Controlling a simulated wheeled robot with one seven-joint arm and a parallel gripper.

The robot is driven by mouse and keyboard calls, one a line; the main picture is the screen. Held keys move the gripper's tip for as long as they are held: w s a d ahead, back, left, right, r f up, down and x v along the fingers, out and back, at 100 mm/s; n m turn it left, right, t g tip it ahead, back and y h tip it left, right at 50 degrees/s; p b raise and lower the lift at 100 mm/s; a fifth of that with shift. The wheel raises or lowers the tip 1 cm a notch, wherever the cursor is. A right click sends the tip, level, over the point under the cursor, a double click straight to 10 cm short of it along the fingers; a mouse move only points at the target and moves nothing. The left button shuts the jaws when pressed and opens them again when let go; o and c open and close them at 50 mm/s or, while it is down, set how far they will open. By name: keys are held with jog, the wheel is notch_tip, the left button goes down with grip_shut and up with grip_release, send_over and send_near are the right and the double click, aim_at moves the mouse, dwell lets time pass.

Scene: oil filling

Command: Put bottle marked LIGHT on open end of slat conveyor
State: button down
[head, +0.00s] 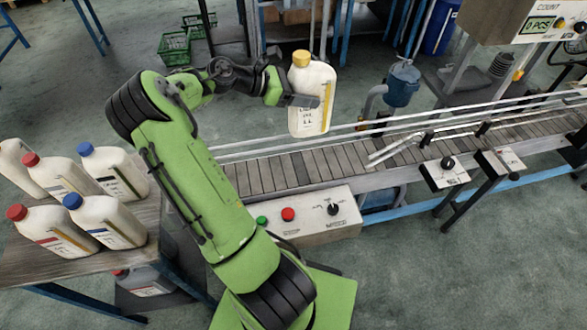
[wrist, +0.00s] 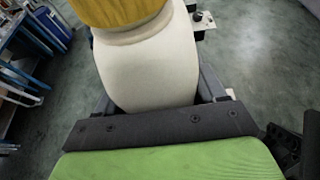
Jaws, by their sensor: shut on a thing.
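A cream bottle with a yellow cap (head: 311,90) is held upright in my gripper (head: 300,101), which is shut on it. Its label is partly hidden by the finger, so I cannot read the full marking. The wrist view shows the bottle's cream shoulder (wrist: 148,70) and cap close up, beyond the dark gripper body.
Several bottles with red and blue caps (head: 120,172) stand on a wooden table at left. A control box (head: 310,216) sits at the conveyor's near side. Guide rails (head: 400,148) cross the conveyor toward the right. The slats left of the rails are clear.

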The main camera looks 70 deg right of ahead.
aim_at(301, 115)
jog(key=f+b, duration=0.1)
jog(key=f, duration=0.1)
jog(key=f+b, duration=0.2)
jog(key=f, duration=0.1)
jog(key=f+b, duration=0.2)
jog(key=f, duration=0.1)
jog(key=shift+w, duration=0.35)
notch_tip(301, 115, down, 10)
jog(key=b, duration=0.1)
jog(key=shift+r+b, duration=0.15)
jog(key=shift+b, duration=0.15)
jog(key=shift+s, duration=0.1)
jog(key=shift+c, duration=0.4)
grip_release()
jog(key=p+v, duration=0.1)
jog(key=v, duration=1.1)
jog(key=shift+a, duration=0.1)
